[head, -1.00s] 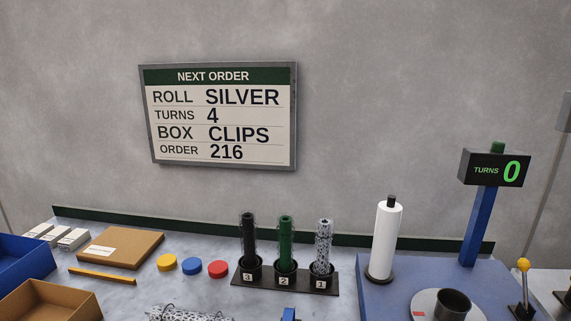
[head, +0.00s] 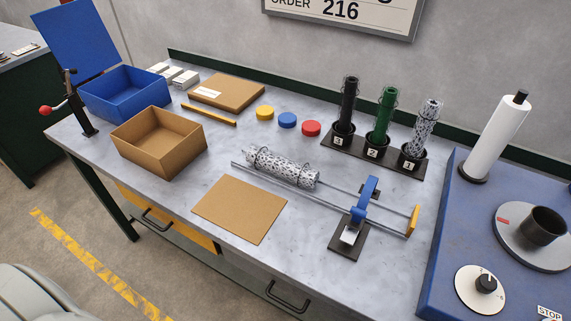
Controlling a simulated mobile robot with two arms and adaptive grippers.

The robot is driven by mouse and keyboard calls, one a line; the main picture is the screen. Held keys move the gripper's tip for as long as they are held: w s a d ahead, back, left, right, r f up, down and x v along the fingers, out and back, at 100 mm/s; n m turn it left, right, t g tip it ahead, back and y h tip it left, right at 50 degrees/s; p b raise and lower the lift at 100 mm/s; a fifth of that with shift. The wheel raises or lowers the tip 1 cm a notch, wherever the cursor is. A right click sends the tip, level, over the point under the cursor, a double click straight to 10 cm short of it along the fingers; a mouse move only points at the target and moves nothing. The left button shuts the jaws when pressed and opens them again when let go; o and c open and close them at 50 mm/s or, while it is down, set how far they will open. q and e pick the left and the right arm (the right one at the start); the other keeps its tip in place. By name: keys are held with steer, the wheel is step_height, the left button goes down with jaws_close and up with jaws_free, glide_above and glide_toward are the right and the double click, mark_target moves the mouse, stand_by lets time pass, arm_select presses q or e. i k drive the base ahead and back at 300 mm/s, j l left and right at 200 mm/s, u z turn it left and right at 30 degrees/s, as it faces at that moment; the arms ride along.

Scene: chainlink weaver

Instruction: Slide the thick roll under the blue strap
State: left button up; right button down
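A thick silver mesh roll (head: 282,168) lies on its side across two thin rails (head: 330,197) near the middle of the table. The blue strap (head: 365,199) arches over the rails to the right of the roll, on a dark base with a light metal buckle. The roll is apart from the strap, with bare rail between them. A yellow stop plate (head: 413,220) stands at the right end of the rails. Neither of my grippers is in view.
A brown cardboard sheet (head: 240,209) lies in front of the rails. An open cardboard box (head: 160,141) and an open blue box (head: 125,93) stand at the left. A rack (head: 372,154) with black, green and silver rolls stands behind. A blue machine (head: 450,235) fills the right.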

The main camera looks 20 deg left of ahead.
mark_target(308, 177)
steer(key=k+j+z, duration=0.2)
steer(key=j, duration=1.45)
steer(key=i, duration=0.1)
